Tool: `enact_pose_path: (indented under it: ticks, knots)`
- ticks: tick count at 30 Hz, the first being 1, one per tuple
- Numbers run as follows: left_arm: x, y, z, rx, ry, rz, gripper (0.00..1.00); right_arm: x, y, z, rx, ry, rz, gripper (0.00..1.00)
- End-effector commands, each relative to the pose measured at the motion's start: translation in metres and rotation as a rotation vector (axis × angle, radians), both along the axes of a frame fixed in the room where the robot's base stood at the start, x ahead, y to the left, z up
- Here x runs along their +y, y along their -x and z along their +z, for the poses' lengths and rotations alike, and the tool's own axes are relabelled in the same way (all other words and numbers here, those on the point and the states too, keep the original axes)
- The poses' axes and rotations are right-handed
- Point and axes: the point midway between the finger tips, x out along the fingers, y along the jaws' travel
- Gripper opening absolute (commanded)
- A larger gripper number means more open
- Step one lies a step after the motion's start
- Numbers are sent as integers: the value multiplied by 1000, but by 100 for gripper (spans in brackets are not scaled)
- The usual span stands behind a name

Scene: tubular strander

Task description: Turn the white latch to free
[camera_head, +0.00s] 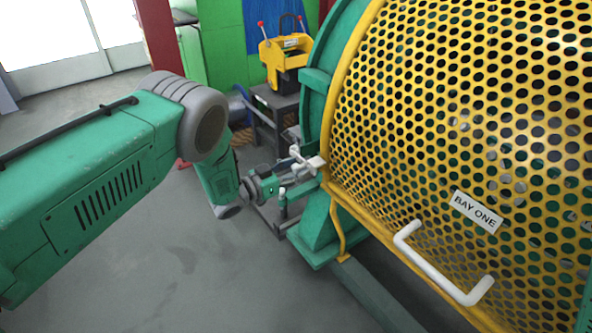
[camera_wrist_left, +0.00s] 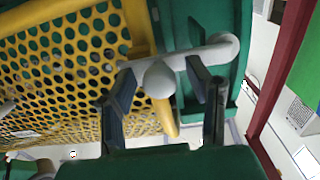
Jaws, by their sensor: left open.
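The white latch (camera_head: 306,161) sits at the left edge of the yellow perforated guard, by the green frame. In the left wrist view the latch (camera_wrist_left: 205,53) is a pale bar with a rounded end at right, crossing from the yellow edge onto green. Its round knob (camera_wrist_left: 159,79) points toward the camera. My left gripper (camera_head: 287,178) is close in front of the latch. In the left wrist view its two dark fingers (camera_wrist_left: 160,80) are open, one on each side of the knob. I cannot tell whether they touch it. My right gripper is not in view.
The yellow perforated guard (camera_head: 440,110) carries a "BAY ONE" label (camera_head: 475,211) and a white handle (camera_head: 440,272). The green frame (camera_head: 313,232) stands beside it. A yellow-and-black device (camera_head: 284,57) sits on a dark box behind. Grey floor (camera_head: 190,270) is clear at lower left.

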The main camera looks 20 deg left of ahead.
Motion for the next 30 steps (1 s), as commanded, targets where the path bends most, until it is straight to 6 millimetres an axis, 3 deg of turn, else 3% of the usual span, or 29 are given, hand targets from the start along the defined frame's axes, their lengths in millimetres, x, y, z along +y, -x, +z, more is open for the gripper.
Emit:
enact_pose_path:
  ticks: [5,9,20,30]
  knots:
    - [1,0,0,0,1,0,45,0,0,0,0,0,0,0]
    - [1,0,0,1,1,0,0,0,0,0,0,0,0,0]
    - [2,1,1,18,19,2,0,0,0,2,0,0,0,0]
    - [5,0,16,138,173,4,0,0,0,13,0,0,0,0]
